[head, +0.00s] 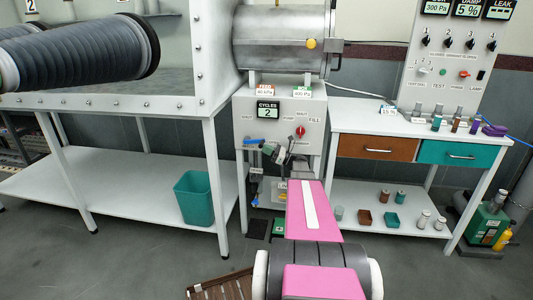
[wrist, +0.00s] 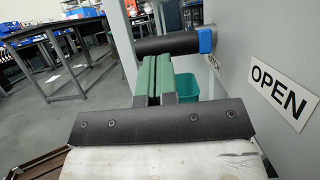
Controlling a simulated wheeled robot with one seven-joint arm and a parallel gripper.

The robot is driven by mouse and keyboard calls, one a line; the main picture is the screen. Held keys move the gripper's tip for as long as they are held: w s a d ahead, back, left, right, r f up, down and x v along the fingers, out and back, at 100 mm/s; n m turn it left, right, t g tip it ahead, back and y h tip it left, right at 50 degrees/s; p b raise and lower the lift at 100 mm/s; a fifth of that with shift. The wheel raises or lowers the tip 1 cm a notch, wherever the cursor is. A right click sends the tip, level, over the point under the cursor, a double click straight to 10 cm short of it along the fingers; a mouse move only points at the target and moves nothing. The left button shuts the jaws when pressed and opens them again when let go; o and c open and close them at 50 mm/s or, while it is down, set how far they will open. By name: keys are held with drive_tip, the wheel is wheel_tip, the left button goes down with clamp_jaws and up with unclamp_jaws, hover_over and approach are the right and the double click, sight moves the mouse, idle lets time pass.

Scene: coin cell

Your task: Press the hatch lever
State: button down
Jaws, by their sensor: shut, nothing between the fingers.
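The hatch lever (wrist: 168,46), a black bar with a blue end piece (wrist: 206,40), runs sideways near the grey panel in the wrist view. Its blue part (head: 253,141) shows small in the head view, low on the front of the grey cabinet. My gripper (wrist: 153,80) has green fingers that are shut together and empty. The fingertips overlap the black bar in the wrist view; I cannot tell whether they touch it. In the head view my gripper (head: 283,154) is beside the lever, partly hidden by my pink arm.
An "OPEN" label (wrist: 280,93) is on the panel at the right of the wrist view. A teal bin (head: 194,198) stands on the low shelf at left. A side bench (head: 365,125) with drawers and small containers stands at right.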

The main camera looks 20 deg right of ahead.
drive_tip(key=shift+g+h, duration=0.6)
drive_tip(key=shift+h, duration=0.3)
drive_tip(key=shift+w+a+r, duration=0.1)
drive_tip(key=shift+a+r, duration=0.1)
drive_tip(key=shift+r, duration=1.1)
drive_tip(key=shift+w+a+r, duration=0.1)
drive_tip(key=shift+a+r, duration=0.1)
drive_tip(key=shift+r, duration=1.1)
drive_tip(key=v, duration=1.1)
drive_tip(key=shift+a+r, duration=0.1)
drive_tip(key=shift+a, duration=0.05)
wheel_tip(320, 180, down, 10)
drive_tip(key=a+t+y, duration=0.1)
drive_tip(key=t+y, duration=0.2)
drive_tip(key=y, duration=0.2)
drive_tip(key=shift+w+r+t, duration=0.2)
drive_tip(key=shift+w+t, duration=0.05)
drive_tip(key=shift+t, duration=0.15)
